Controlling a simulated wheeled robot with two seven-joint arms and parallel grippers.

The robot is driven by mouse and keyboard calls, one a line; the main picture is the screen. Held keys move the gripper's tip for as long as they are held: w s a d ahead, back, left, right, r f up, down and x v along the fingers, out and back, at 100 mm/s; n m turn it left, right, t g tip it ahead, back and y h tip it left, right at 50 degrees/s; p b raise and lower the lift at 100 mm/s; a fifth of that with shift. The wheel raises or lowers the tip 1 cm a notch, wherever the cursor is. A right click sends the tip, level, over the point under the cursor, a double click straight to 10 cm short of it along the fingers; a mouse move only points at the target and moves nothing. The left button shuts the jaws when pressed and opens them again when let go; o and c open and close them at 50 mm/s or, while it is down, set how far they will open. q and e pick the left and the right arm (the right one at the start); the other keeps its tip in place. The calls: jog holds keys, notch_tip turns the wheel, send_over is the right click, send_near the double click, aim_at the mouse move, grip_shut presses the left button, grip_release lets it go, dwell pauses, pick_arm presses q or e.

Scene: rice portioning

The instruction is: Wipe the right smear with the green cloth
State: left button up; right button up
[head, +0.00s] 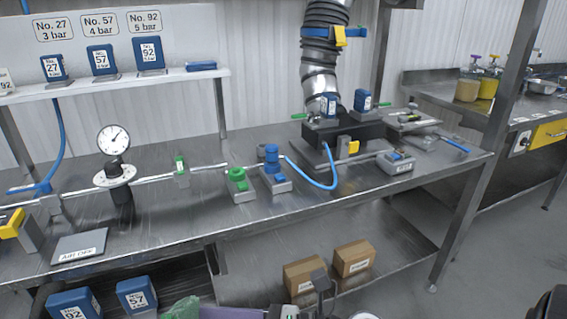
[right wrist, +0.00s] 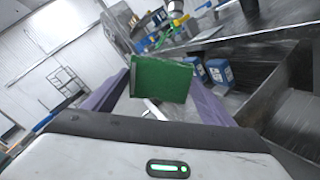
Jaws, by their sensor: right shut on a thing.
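The green cloth (right wrist: 162,80) is a flat, dark green piece held between the purple fingers of my right gripper (right wrist: 158,92) in the right wrist view. In the head view, the cloth (head: 182,308) shows at the bottom edge, left of my right gripper's purple finger (head: 235,312), below and in front of the bench (head: 190,215). The cloth appears clear of the bench top. I cannot make out a smear in either view. My left gripper is not in view.
The bench carries a pressure gauge (head: 114,139), a green valve (head: 238,182), a blue valve (head: 272,172) and a grey plate (head: 80,246). Blue canisters (head: 137,294) and cardboard boxes (head: 304,277) sit below. The bench's front middle is bare.

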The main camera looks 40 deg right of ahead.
jog(key=shift+d+f+m+t+h, duration=0.25)
jog(key=shift+d+m+t+h, duration=0.75)
jog(key=shift+d+m+h, duration=0.15)
jog(key=shift+d+m+t+h, duration=0.45)
jog(key=shift+d+h, duration=0.15)
jog(key=shift+h, duration=0.15)
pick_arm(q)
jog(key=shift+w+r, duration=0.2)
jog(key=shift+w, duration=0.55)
pick_arm(e)
jog(key=shift+s+d+r+t, duration=0.15)
jog(key=shift+t, duration=0.1)
jog(key=shift+d, duration=0.1)
